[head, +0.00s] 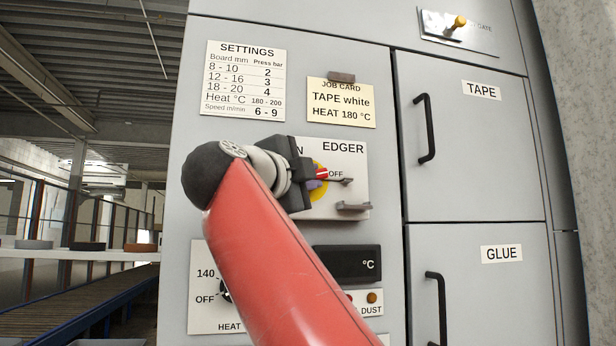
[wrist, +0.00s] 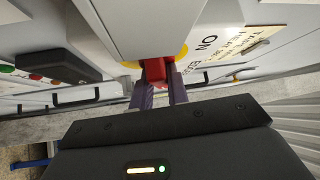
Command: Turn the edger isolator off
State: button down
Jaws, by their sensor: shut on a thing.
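The edger isolator has a red handle (head: 322,173) on a yellow disc (head: 317,194), mounted on a pale plate marked EDGER (head: 345,200). In the wrist view the fingers (wrist: 160,90) are closed on either side of the red handle (wrist: 156,70), with the yellow disc (wrist: 183,51) behind. My gripper covers part of the dial, so I cannot tell the handle's exact angle.
A heat dial plate (head: 205,300) is below left, partly behind my arm. A dark °C display (head: 348,263) and a dust button (head: 372,297) sit below. Metal hasps (head: 353,206) stick out of the edger plate. TAPE (head: 470,150) and GLUE (head: 485,290) doors are at right.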

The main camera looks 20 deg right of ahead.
jog(key=c, duration=1.4)
grip_release()
jog(key=shift+d, duration=0.1)
jog(key=shift+o, duration=0.2)
jog(key=v, duration=0.8)
jog(key=shift+b, duration=0.45)
